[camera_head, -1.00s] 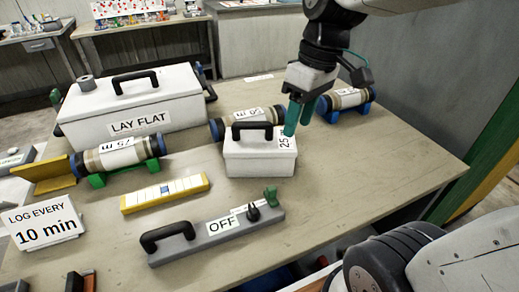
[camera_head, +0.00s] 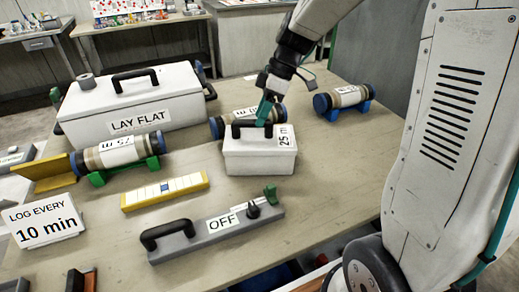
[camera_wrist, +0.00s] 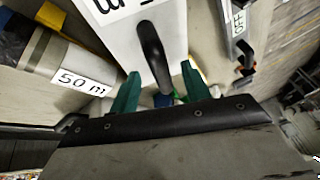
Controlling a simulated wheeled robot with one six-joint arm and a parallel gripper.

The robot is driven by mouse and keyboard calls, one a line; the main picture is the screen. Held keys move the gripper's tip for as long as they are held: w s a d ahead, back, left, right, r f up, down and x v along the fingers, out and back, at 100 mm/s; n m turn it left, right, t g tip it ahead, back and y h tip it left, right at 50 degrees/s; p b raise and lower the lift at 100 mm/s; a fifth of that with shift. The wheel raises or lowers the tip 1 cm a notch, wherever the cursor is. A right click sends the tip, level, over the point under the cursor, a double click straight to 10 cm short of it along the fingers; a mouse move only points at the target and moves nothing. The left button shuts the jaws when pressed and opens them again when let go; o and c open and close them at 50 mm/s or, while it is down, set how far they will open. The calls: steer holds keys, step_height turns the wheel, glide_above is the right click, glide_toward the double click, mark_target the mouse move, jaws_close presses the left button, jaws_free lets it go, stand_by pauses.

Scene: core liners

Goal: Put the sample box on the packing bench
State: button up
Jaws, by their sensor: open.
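A small white box with a black handle (camera_head: 260,160), likely the sample box, sits on the near table. Its label reads 25 m. My gripper (camera_head: 264,115) is over the back of its handle, open, with green fingers pointing down. In the wrist view the fingers (camera_wrist: 160,80) are spread to either side of the handle's near end, and the box's white lid (camera_wrist: 125,35) lies beyond them. I cannot tell whether the fingers touch the handle. No bench is marked as the packing bench; a bench (camera_head: 38,38) stands at the back left.
A larger white LAY FLAT box (camera_head: 85,112) is left of the small box. Core tubes in cradles lie around: one at left (camera_head: 120,150), one at right (camera_head: 343,97). A grey OFF bar (camera_head: 215,228), a yellow strip (camera_head: 165,190) and a sign (camera_head: 42,220) are in front.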

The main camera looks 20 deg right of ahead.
mark_target(260, 143)
steer(key=x, duration=0.3)
steer(key=shift+a+f, duration=0.1)
steer(key=shift+f, duration=0.1)
jaws_close()
steer(key=shift+r, duration=0.1)
stand_by(1.2)
